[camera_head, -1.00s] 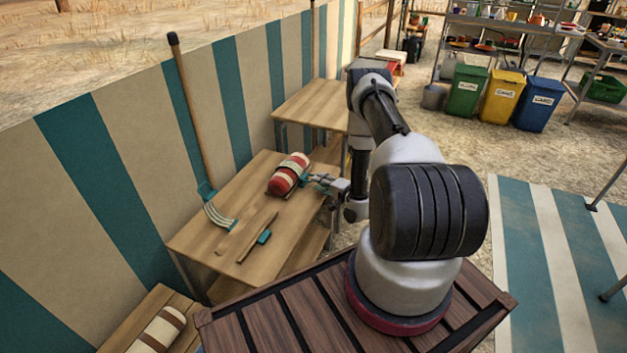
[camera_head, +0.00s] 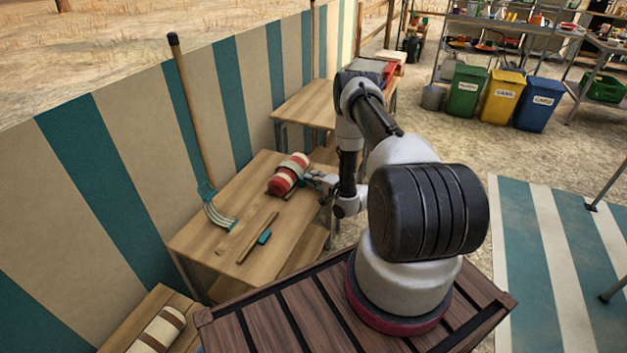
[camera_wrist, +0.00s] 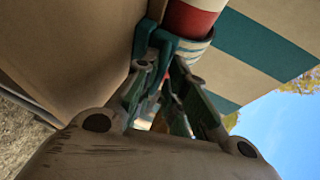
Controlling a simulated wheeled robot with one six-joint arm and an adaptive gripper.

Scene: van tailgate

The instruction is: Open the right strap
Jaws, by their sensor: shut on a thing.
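A red and white striped roll (camera_head: 289,173) lies on the wooden table, with a strap around it. My gripper (camera_head: 308,178) is at the roll's right side, low and close to the tabletop. In the wrist view the roll (camera_wrist: 193,18) is at the top, with a pale and teal band (camera_wrist: 190,48) around it just beyond my fingers. My gripper (camera_wrist: 165,85) is shut on the right strap there. The fingers hide most of the held part, so its exact shape cannot be made out.
A long-handled fork (camera_head: 195,120) leans on the striped wall behind. Another table (camera_head: 305,103) stands beyond. A pale roll (camera_head: 160,330) lies at the lower left.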

